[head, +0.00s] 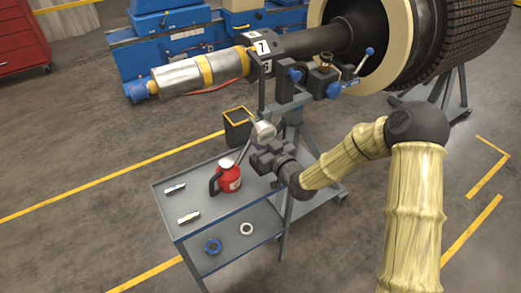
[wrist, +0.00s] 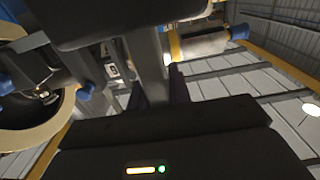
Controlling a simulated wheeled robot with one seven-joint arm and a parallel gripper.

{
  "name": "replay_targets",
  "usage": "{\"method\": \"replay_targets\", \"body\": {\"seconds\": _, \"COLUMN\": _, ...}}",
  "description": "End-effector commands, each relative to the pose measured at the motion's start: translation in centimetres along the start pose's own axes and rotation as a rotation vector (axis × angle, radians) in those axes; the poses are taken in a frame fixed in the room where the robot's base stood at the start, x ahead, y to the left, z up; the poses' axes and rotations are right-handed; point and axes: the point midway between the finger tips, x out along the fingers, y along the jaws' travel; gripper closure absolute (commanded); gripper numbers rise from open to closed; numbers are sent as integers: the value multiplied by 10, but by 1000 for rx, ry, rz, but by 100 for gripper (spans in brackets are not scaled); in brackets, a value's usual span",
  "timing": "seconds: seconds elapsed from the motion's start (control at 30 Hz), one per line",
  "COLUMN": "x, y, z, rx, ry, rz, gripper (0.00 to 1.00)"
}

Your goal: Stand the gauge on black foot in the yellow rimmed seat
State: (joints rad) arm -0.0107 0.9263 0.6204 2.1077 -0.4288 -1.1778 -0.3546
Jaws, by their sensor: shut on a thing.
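The gauge (head: 264,131), with a round pale dial, stands just above my gripper (head: 260,158) in the head view. My gripper is shut on the gauge, above the back right part of the cart. The gauge's black foot cannot be told apart from the dark jaws. The yellow rimmed seat (head: 239,134) is a dark box with a yellow edge around its top, behind the cart's back edge and left of the gauge. The gauge is apart from the seat's opening in the picture. In the wrist view, dark gripper parts fill much of the frame and the gauge is not clear.
The grey cart (head: 168,218) carries a red oil can (head: 229,178) just left of my gripper and two small pale items. Its lower shelf holds a blue ring (head: 212,246) and a pale ring (head: 246,228). A rotor stand (head: 293,115) rises close behind my gripper.

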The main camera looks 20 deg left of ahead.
Motion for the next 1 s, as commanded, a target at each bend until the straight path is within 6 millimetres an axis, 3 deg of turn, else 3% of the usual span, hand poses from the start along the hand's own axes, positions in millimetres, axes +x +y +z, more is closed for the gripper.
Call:
{"method": "replay_targets", "body": {"seconds": 0.1, "x": 0, "y": 0, "z": -19, "rx": -2, "ry": 6, "rz": 0, "gripper": 100}}
{"method": "replay_targets", "body": {"seconds": 0.23, "x": 0, "y": 0, "z": -28, "rx": -2, "ry": 5, "rz": 0, "gripper": 100}}
{"method": "replay_targets", "body": {"seconds": 1.0, "x": 0, "y": 0, "z": -29, "rx": 0, "ry": 4, "rz": 0, "gripper": 100}}
